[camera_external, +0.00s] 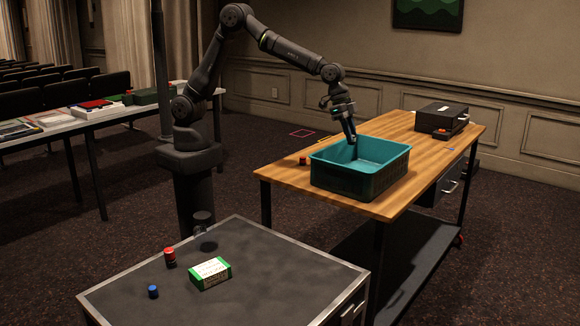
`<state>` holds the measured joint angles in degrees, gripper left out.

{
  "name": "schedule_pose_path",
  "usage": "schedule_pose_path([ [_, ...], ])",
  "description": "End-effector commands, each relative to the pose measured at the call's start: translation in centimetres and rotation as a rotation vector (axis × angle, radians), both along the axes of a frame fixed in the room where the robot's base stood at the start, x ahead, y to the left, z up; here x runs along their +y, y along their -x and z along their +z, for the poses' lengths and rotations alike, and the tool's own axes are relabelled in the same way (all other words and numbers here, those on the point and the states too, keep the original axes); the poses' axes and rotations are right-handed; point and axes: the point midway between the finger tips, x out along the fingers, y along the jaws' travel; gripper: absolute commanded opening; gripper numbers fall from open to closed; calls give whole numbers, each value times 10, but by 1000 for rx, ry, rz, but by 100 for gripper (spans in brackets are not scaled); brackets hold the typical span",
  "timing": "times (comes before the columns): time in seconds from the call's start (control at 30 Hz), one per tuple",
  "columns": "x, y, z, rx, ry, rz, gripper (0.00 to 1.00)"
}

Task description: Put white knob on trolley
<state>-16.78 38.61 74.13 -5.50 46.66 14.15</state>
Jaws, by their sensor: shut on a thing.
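The trolley (285,174) is the wooden-topped table with a dark lower shelf and a red wheel. My gripper (352,139) points down over the back part of a teal bin (345,180) on the trolley. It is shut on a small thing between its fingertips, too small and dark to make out. I cannot pick out a white knob anywhere else; whether the held thing is the white knob I cannot tell.
On the trolley, a red knob (303,160) lies left of the bin and a black case (442,117) stands at the back right. The grey desk (290,285) in front holds a green-and-white box (210,273), a red knob (169,257) and a blue knob (153,291).

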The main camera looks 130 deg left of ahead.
Motion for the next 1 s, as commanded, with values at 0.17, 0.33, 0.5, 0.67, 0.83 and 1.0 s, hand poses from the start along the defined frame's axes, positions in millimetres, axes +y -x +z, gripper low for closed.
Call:
schedule_pose_path([
  [0.17, 90, 25, -1, -4, 1, 93, 2],
  [0.33, 169, 58, 0, -11, -1, 173, 2],
  [0.5, 231, 92, 0, -18, -4, 237, 2],
  [0.67, 265, 116, 0, -22, -5, 274, 2],
  [0.83, 287, 133, -1, -24, -5, 299, 2],
  [1.0, 284, 131, -31, -21, -3, 294, 2],
])
